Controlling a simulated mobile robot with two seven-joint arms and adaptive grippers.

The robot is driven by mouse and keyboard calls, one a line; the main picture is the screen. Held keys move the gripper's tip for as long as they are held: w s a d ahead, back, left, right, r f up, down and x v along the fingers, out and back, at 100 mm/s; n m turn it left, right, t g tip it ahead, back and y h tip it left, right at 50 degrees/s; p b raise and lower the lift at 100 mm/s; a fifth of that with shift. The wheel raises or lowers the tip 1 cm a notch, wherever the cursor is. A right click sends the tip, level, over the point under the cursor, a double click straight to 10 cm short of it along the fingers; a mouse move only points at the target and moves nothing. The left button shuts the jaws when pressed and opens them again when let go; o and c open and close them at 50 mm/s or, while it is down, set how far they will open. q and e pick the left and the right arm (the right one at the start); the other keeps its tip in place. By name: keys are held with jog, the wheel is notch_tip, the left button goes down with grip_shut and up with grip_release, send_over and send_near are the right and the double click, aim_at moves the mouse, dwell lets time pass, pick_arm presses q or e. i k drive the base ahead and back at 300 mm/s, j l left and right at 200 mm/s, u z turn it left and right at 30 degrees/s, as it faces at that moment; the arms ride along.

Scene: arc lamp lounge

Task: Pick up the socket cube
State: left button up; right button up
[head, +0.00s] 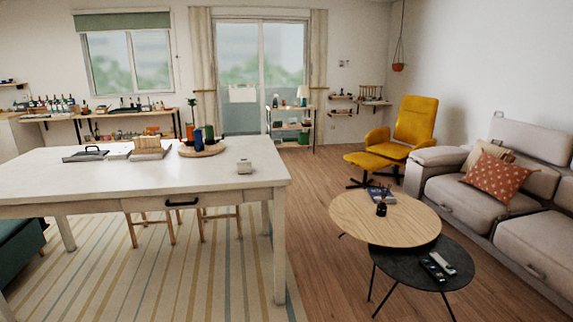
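Neither of my grippers is in view.
The table also bears a round tray (217,151) with dark cups, a wooden rack (148,146) and flat dark items. Right of the table is open wood floor (310,215), then a round wooden coffee table (370,218), a black side table (410,272) and a sofa (475,195).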

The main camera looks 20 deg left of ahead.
aim_at(245, 165)
jog(key=i+j+z, duration=0.15)
jog(key=j, duration=0.15)
jog(key=i+j+z, duration=0.2)
jog(key=j+z, duration=0.15)
jog(key=j, duration=0.25)
jog(key=i+j, duration=0.15)
jog(key=j, duration=0.25)
jog(key=i+j+z, duration=0.1)
jog(key=j, duration=0.25)
jog(key=i+j, duration=0.15)
jog(key=j, duration=0.25)
jog(key=i+j+z, duration=0.1)
jog(key=j, duration=0.25)
jog(key=i+j, duration=0.1)
jog(key=j, duration=0.3)
jog(key=z, duration=0.05)
